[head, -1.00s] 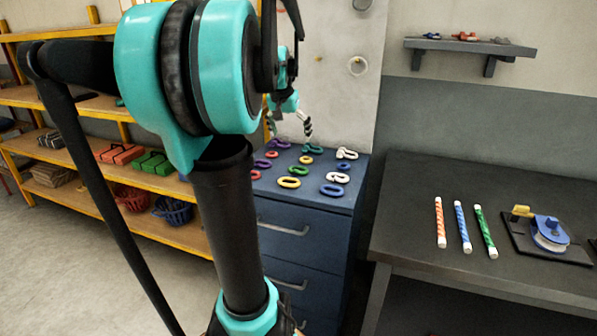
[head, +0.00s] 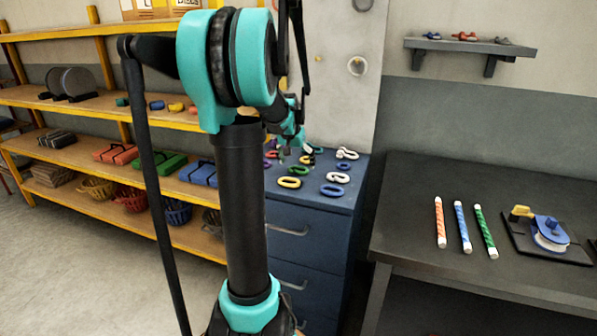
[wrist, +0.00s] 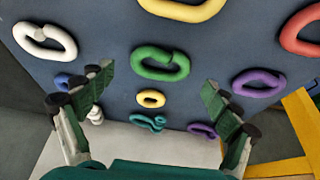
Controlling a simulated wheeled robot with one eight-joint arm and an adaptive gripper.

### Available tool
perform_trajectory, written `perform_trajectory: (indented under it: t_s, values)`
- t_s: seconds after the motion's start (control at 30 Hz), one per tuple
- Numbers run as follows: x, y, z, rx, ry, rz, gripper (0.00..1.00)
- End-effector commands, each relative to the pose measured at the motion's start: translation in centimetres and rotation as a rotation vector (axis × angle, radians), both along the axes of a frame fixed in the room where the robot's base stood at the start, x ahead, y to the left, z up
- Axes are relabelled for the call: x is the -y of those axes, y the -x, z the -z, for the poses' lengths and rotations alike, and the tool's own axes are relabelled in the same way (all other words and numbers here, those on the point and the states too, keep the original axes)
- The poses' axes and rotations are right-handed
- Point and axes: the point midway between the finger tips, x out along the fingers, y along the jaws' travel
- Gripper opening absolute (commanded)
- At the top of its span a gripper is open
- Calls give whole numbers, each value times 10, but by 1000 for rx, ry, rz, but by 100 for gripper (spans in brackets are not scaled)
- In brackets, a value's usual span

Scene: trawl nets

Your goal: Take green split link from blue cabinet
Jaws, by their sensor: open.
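The green split link (wrist: 160,64) lies flat on the blue cabinet (wrist: 105,22). In the head view the green split link (head: 299,170) is in the middle of the cabinet top (head: 318,205), behind a yellow link. My gripper (head: 291,152) is above the cabinet's back part, partly hidden by my arm. In the wrist view my gripper (wrist: 152,108) is open and empty. Its two fingers are spread wide, with the green link beyond the tips and between their lines. The fingers are apart from it.
Near the green link lie a white link (wrist: 45,41), a yellow link (wrist: 182,8), a purple link (wrist: 258,83), a small yellow ring (wrist: 150,99) and a teal link (wrist: 147,123). A wall stands behind the cabinet. A dark table (head: 400,225) is at the right, yellow shelves (head: 70,195) at the left.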

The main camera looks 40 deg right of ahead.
Motion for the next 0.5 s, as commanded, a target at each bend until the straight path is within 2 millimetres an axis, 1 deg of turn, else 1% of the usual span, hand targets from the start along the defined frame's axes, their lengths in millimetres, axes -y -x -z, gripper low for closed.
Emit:
perform_trajectory:
  t_s: [0.03,0.13,0.4,0.43,0.5]
  values:
    - [2,-1,7,0,0,0,90]
    - [5,-3,15,0,0,0,90]
    - [6,-3,18,0,0,0,90]
    - [6,-3,18,0,0,0,87]
    - [6,-3,18,0,0,0,79]
